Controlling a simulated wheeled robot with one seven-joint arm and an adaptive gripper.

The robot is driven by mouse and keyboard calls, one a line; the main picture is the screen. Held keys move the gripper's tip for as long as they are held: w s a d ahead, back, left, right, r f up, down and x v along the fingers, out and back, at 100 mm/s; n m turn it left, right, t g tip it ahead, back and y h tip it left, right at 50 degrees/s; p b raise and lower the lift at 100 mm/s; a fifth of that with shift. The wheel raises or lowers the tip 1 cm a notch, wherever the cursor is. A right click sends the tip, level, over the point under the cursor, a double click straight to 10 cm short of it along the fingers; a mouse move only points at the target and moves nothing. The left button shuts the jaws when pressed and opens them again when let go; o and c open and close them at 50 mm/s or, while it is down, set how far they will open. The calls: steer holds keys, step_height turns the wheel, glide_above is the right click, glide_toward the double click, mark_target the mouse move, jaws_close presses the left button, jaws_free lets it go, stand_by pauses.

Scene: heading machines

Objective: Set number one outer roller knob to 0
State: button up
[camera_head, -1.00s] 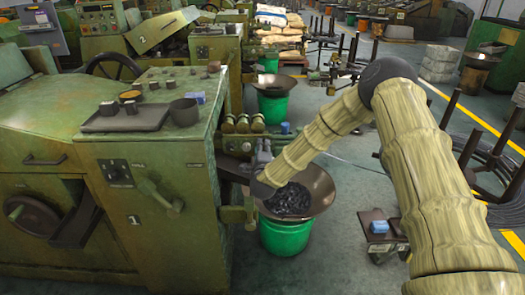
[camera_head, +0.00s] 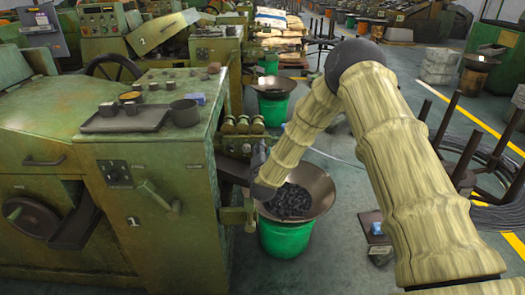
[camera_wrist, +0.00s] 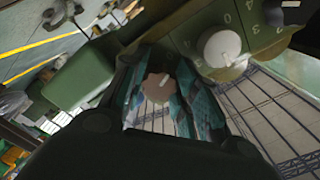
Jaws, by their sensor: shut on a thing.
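In the wrist view a round brownish knob (camera_wrist: 158,88) with a pale mark sits between the teal fingers of my gripper (camera_wrist: 160,98), which is shut on it. Part of this knob is hidden by the fingers, and I cannot read its setting. A white knob (camera_wrist: 222,48) with a pointer mark sits beside it on a green plate with dial numbers, among them 0, 3 and 4. In the head view my gripper (camera_head: 259,158) is at the right side of the green machine marked 1 (camera_head: 165,200). The knobs are hidden there.
A wide dark pan (camera_head: 318,185) of small dark parts stands on a green bucket (camera_head: 285,238) just below my gripper. A row of rollers (camera_head: 243,124) is on the machine's side. Dark wire racks (camera_head: 470,160) stand at right.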

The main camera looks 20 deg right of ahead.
steer(key=shift+n, duration=0.6)
steer(key=o, duration=0.7)
steer(key=shift+f, duration=0.1)
steer(key=shift+o, duration=0.2)
